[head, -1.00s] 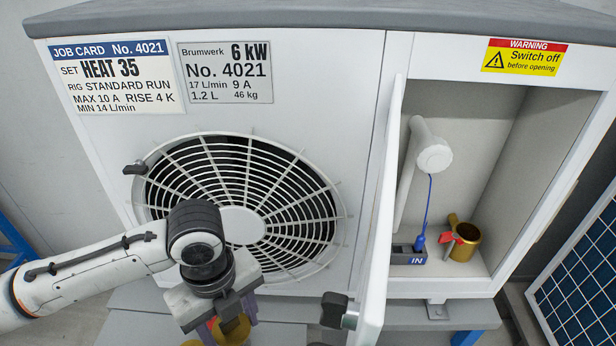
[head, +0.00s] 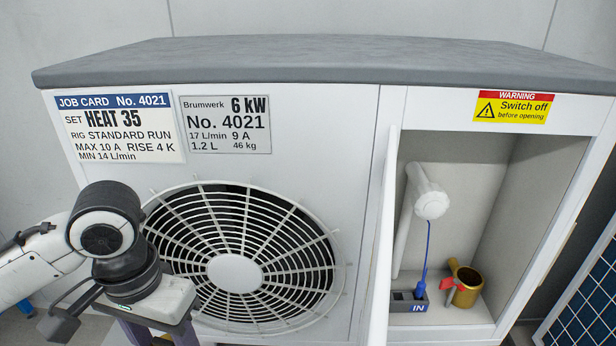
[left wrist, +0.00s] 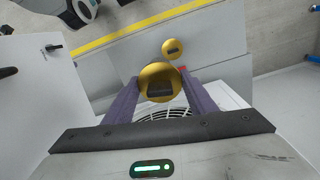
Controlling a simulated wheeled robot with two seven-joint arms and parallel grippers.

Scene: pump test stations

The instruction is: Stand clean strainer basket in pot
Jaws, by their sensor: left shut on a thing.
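In the left wrist view the purple fingers of my left gripper (left wrist: 155,88) are shut on a round gold piece (left wrist: 160,72) with a dark block on its face, apparently the strainer basket. Its mesh is hidden, so I cannot tell if it is clean. In the head view this gripper (head: 160,338) is in front of the fan grille, its fingertips and load below the frame edge. A brass pot (head: 466,288) with a red lever (head: 446,285) stands on the floor of the open cabinet, well right of the gripper. My right gripper is not in view.
The cabinet door (head: 381,250) stands open between gripper and pot. A blue plug sits in the dark IN block (head: 408,306) beside the pot, under a white pipe (head: 431,204).

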